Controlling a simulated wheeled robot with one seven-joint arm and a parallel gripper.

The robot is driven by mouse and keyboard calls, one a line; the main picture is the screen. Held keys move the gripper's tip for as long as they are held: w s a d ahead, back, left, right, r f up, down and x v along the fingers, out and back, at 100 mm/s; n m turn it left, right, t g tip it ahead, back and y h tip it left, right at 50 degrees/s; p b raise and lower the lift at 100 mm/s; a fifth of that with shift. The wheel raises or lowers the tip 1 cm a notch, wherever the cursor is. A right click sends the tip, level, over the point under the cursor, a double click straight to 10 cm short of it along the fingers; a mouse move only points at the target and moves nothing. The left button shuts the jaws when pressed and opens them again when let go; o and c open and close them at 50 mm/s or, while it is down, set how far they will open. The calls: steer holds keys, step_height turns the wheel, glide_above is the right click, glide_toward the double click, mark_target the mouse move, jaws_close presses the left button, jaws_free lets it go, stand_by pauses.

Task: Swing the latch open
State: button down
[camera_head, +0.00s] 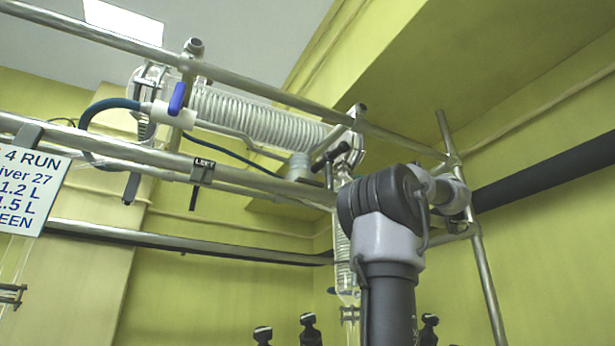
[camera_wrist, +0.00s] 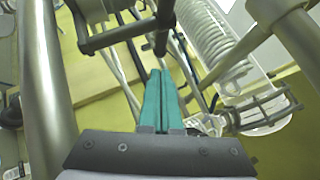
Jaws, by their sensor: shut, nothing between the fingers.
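A black bar-shaped handle that looks like the latch (camera_head: 331,156) sits by the metal clamp at the right end of the coiled glass condenser. In the wrist view the black bar (camera_wrist: 120,33) crosses the upper middle, with a short dark stem near its right end. My gripper (camera_wrist: 160,73) shows teal fingers pressed together with nothing between them. Its tips point at the stem, just below the bar; I cannot tell whether they touch. In the head view my gripper is hidden behind my arm.
Metal rails (camera_head: 110,158) run across the frame around the latch. The coiled glass condenser (camera_head: 260,115) lies close by and also shows in the wrist view (camera_wrist: 205,40). A valve with a blue handle (camera_head: 178,98) and a hose stand at left. A white sign (camera_head: 30,190) hangs far left.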

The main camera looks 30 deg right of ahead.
mark_target(326, 161)
steer(key=x, duration=1)
steer(key=shift+w, duration=0.1)
